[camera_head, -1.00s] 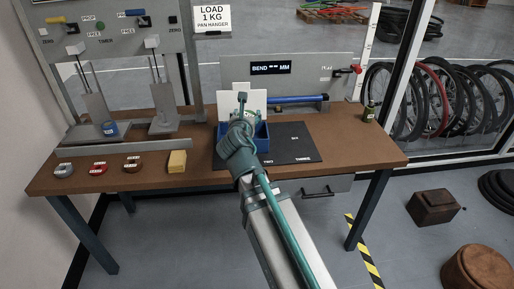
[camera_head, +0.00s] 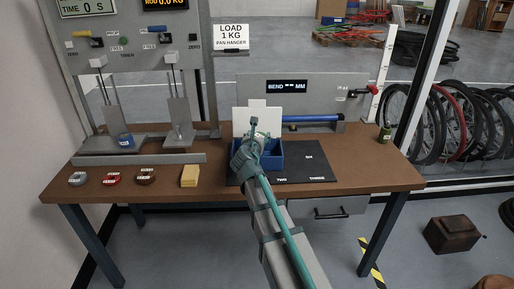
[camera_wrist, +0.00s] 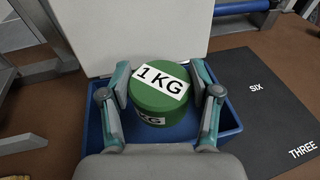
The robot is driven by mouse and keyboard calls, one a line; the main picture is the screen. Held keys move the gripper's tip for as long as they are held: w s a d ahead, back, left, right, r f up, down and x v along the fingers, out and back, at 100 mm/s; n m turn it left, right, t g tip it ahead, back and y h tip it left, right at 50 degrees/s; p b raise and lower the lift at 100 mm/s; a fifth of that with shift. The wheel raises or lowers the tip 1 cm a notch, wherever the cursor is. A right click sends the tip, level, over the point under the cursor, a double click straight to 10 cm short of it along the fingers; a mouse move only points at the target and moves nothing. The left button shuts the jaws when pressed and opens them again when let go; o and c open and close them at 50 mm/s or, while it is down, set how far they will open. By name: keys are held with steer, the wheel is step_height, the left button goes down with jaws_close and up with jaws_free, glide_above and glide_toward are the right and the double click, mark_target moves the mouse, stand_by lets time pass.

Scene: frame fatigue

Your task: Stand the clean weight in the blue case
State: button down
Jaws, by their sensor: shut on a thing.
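A green round weight labelled 1 KG (camera_wrist: 160,92) is between the fingers of my gripper (camera_wrist: 161,78), which is shut on it. It looks upright, with its top label facing up. The weight is inside the outline of the blue case (camera_wrist: 226,122) in the wrist view; I cannot tell whether its base touches the case floor. In the head view, the blue case (camera_head: 277,152) stands on the table, with its pale lid raised at the back. My gripper (camera_head: 257,142) reaches over it and partly hides it, and the weight is mostly hidden there.
A dark mat (camera_head: 308,168) lies right of the case. A blue weight (camera_head: 126,141) stands on the rig behind. A blue bar (camera_head: 312,119) lies behind the case.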

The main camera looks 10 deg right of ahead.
steer(key=shift+w+f, duration=0.95)
steer(key=shift+f, duration=0.05)
steer(key=shift+a+f+b, duration=0.1)
steer(key=shift+f+b, duration=0.4)
steer(key=shift+f, duration=1)
steer(key=shift+f, duration=0.6)
steer(key=shift+c, duration=1.2)
jaws_free()
steer(key=shift+s+f, duration=0.15)
steer(key=shift+r, duration=0.45)
steer(key=v, duration=1.2)
steer(key=shift+r, duration=0.15)
